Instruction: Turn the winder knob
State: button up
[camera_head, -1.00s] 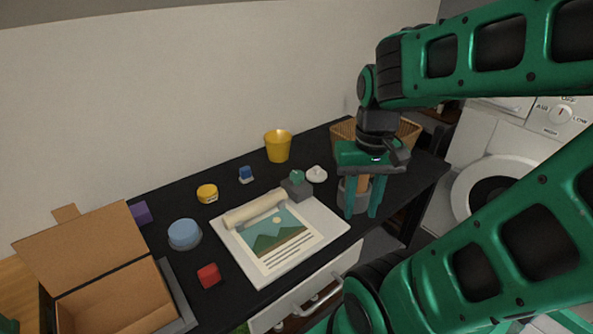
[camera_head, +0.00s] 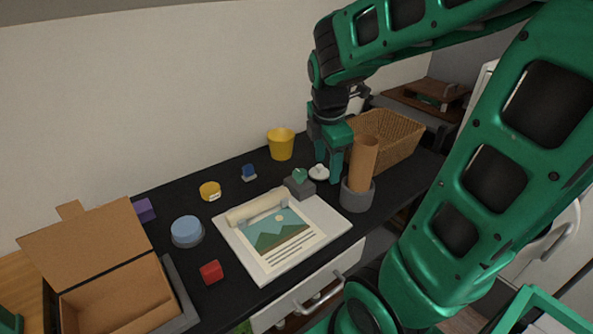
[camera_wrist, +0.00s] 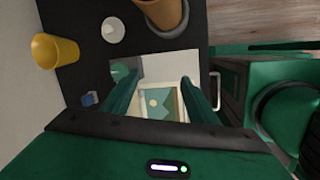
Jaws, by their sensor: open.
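The winder knob (camera_head: 299,176) is a small green knob on a grey block (camera_head: 301,189) at the back right corner of a white board (camera_head: 333,221). A partly rolled landscape poster (camera_head: 280,235) lies on the board. In the wrist view the knob (camera_wrist: 119,70) shows just left of my left finger, with the grey block partly hidden. My gripper (camera_head: 328,172) is open and empty, pointing down, just right of and behind the knob, apart from it. In the wrist view my gripper (camera_wrist: 161,78) has the board and poster between its fingers.
A brown tube (camera_head: 364,156) stands in a grey cup (camera_head: 358,197) right of my gripper. A white disc-shaped item (camera_head: 319,173) is close to my fingers. A yellow cup (camera_head: 281,144), wicker basket (camera_head: 400,140), blue block (camera_head: 249,173) and yellow tin (camera_head: 210,191) stand around.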

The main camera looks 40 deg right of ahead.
aim_at(299, 172)
jog(key=w+a+n+t, duration=0.1)
jog(key=w+a+n, duration=0.1)
jog(key=w+n, duration=0.85)
jog(key=shift+n+h, duration=0.4)
jog(key=shift+n, duration=0.45)
jog(key=x, duration=1)
jog(key=shift+s+f, duration=0.3)
jog(key=shift+s, duration=0.05)
jog(key=shift+t, duration=0.3)
jog(key=c, duration=1)
jog(key=shift+a, duration=0.15)
jog(key=shift+c, duration=0.2)
